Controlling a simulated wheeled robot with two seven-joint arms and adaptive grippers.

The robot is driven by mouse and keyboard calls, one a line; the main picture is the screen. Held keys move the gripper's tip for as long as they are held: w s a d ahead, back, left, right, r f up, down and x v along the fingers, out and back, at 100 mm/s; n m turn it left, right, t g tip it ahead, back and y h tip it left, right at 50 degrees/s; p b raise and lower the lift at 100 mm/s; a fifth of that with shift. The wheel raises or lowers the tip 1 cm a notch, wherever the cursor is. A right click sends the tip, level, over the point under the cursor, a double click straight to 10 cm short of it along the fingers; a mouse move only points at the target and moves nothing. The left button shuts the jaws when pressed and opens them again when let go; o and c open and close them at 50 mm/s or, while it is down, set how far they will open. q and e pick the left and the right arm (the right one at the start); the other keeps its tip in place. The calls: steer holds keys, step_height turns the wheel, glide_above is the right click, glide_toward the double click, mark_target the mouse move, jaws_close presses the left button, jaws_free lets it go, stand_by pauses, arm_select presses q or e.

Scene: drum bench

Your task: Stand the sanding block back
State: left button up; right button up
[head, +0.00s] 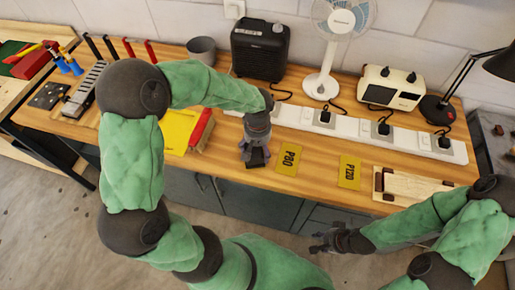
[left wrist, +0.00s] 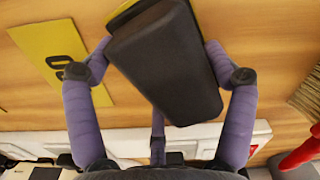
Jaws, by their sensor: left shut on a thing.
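The sanding block (left wrist: 165,60) is dark with rounded edges, and a yellow layer shows along its far end in the left wrist view. My left gripper (head: 256,154) is shut on it near the front edge of the bench. The block shows as a small dark shape (head: 257,160) under the fingers in the head view; I cannot tell whether it touches the bench. A yellow P80 sheet (head: 289,160) lies just right of it and also shows in the left wrist view (left wrist: 58,58). A yellow P120 sheet (head: 349,172) lies further right. My right gripper (head: 321,241) is open and empty before the bench.
A brush with a red handle (head: 202,130) and a yellow dustpan (head: 178,128) lie left of the left gripper. A white power strip (head: 345,127) runs behind. A wooden board (head: 410,186) lies right. A fan (head: 330,50), black speaker (head: 260,48) and beige device (head: 391,88) stand at the back.

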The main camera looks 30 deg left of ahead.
arm_select(q)
steer(key=shift+f+b, duration=0.25)
steer(key=shift+b, duration=0.05)
steer(key=shift+s+d+f+b, duration=0.15)
steer(key=shift+s+f+b, duration=0.15)
steer(key=shift+f, duration=0.1)
steer(key=o, duration=1.5)
steer(key=shift+f, duration=0.1)
steer(key=shift+c, duration=0.2)
steer(key=shift+w+f, duration=0.1)
steer(key=shift+r+p, duration=0.45)
steer(key=shift+r, duration=0.1)
step_height(320, 180, up, 13)
steer(key=p, duration=0.3)
steer(key=shift+w+f, duration=0.15)
steer(key=shift+w, duration=0.1)
